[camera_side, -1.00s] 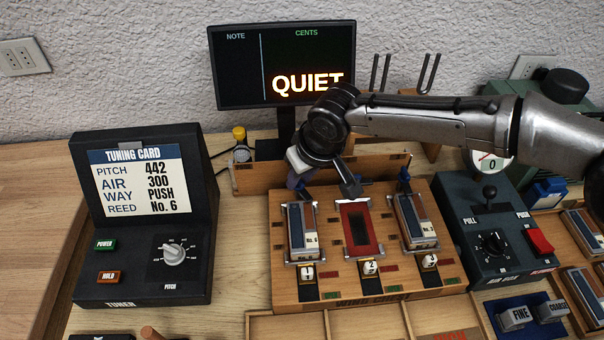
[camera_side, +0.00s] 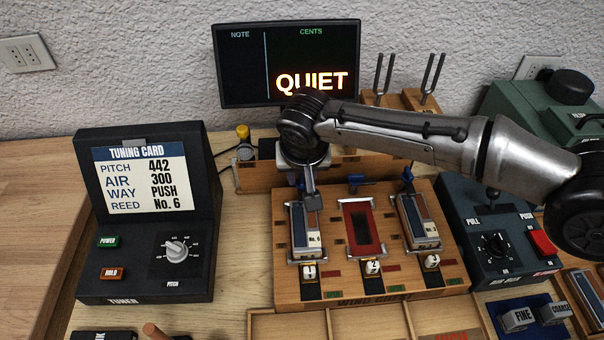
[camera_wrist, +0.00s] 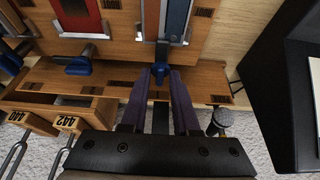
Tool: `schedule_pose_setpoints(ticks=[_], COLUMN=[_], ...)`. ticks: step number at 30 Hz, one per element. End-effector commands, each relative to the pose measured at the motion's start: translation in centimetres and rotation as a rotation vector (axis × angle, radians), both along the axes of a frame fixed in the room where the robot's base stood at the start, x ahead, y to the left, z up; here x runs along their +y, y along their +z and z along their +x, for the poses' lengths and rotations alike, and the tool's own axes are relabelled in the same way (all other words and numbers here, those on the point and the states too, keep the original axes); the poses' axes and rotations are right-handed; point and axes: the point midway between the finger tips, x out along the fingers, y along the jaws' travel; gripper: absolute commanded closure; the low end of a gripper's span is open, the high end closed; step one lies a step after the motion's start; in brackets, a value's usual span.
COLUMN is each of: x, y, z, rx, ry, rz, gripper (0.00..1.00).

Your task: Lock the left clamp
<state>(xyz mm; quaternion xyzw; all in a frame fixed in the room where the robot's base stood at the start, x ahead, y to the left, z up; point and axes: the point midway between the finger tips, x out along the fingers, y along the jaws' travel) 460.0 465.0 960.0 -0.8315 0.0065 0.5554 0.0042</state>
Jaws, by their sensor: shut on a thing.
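The left clamp (camera_wrist: 161,69), with a blue handle, is at the back end of the left slot on the wooden wind chest (camera_side: 385,285). My gripper (camera_wrist: 163,78) is shut on this handle, with its purple fingers on either side. In the side view my gripper (camera_side: 303,182) is at the back of the left slot and largely hides the clamp. The reed marked No. 6 (camera_side: 305,232) lies in that slot. I cannot tell from these views whether the clamp is locked.
The middle clamp (camera_wrist: 80,66) has its blue handle beside the empty red slot (camera_side: 361,228). The right clamp (camera_side: 407,174) stands behind another reed (camera_side: 418,222). Tuning forks (camera_side: 383,74) stand behind. The tuner (camera_side: 140,215) is at the left, and the display (camera_side: 288,65) reads QUIET.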

Motion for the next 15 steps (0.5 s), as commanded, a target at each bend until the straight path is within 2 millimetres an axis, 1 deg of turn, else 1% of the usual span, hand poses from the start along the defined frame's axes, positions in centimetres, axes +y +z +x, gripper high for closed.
schedule_pose_setpoints(ticks=[8,9,13,15], x=[0.02,0.02,0.01,0.01], y=[0.00,0.00,-0.01,-0.02], z=[0.05,0.05,0.05,0.04], rx=[-0.001,-0.001,-0.001,0.000], ry=[0.000,0.000,-0.001,0.000], rz=[0.002,0.002,0.001,0.001], gripper=[1.00,0.68,0.44,0.43])
